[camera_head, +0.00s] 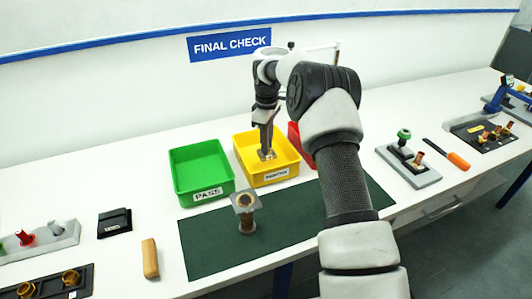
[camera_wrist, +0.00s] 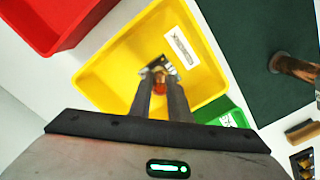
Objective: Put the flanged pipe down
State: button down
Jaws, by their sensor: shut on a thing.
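My gripper (camera_head: 266,143) points down into the yellow bin (camera_head: 243,160), shut on a flanged pipe (camera_head: 267,155). In the wrist view the flanged pipe (camera_wrist: 169,68) shows a square metal flange and some copper between the fingertips (camera_wrist: 160,80). It is within the outline of the yellow bin (camera_wrist: 105,72). I cannot tell whether it touches the bin floor. A second flanged pipe (camera_head: 246,226) stands upright on the dark green mat (camera_head: 210,245), its square flange on top. It also shows at the right of the wrist view (camera_wrist: 283,63).
A green bin (camera_head: 180,183) labelled PASS stands left of the yellow one. A red bin (camera_head: 293,138) is to its right, partly hidden by my arm. A tan block (camera_head: 150,259) and a black box (camera_head: 114,222) lie left. A grey fixture (camera_head: 408,170) and orange-handled tool (camera_head: 457,160) lie right.

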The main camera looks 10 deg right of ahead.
jog(key=shift+f, duration=2.15)
jog(key=c, duration=1.7)
grip_release()
jog(key=shift+f, duration=0.1)
jog(key=shift+o, duration=0.2)
